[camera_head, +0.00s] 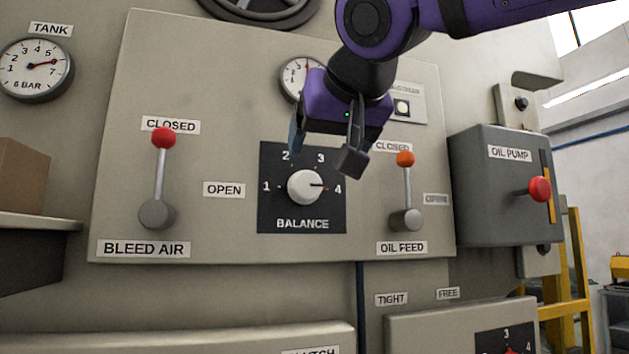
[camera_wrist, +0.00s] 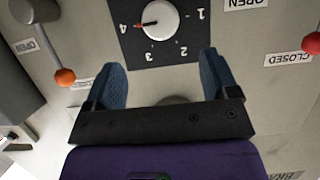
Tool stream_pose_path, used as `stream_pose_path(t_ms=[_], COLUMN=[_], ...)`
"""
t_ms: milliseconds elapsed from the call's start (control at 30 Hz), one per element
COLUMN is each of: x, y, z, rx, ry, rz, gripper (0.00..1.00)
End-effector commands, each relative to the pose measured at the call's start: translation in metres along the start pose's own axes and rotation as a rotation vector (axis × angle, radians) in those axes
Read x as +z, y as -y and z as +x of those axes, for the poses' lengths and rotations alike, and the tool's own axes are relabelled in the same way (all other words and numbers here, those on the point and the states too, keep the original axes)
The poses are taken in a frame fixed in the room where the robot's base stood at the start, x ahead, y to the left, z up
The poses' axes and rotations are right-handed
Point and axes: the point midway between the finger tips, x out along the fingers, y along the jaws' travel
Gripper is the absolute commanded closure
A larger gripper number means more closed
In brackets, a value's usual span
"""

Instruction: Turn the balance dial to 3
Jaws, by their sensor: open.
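The balance dial is a white round knob (camera_head: 305,187) on a black square plate (camera_head: 275,220) marked 1 to 4. Its red pointer mark points right, at or very near 4. In the wrist view the picture is turned over, and the knob (camera_wrist: 160,18) shows at the top with its red mark toward 4. My gripper (camera_head: 322,155) is in front of the panel, above and a little right of the knob. Its two blue-padded fingers are apart and empty, and it does not touch the dial. In the wrist view the fingers (camera_wrist: 168,75) point toward the plate.
The bleed air lever (camera_head: 159,180) with a red ball stands left. The oil feed lever (camera_head: 406,185) with an orange ball stands close right of the dial. The grey oil pump box (camera_head: 490,200) juts out farther right.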

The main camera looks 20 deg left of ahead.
Motion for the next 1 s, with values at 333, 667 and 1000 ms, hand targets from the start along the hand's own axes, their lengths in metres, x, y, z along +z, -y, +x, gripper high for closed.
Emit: stream_pose_path(t_ms=[333, 667, 1000], x=[0.001, 0.001, 0.001], y=[0.0, -0.001, -0.001], z=[0.061, 0.092, 0.093], rx=[0.001, 0.001, 0.001], ry=[0.002, 0.0, 0.0], rz=[-0.001, -0.001, -0.001], gripper=[0.2, 0.2, 0.27])
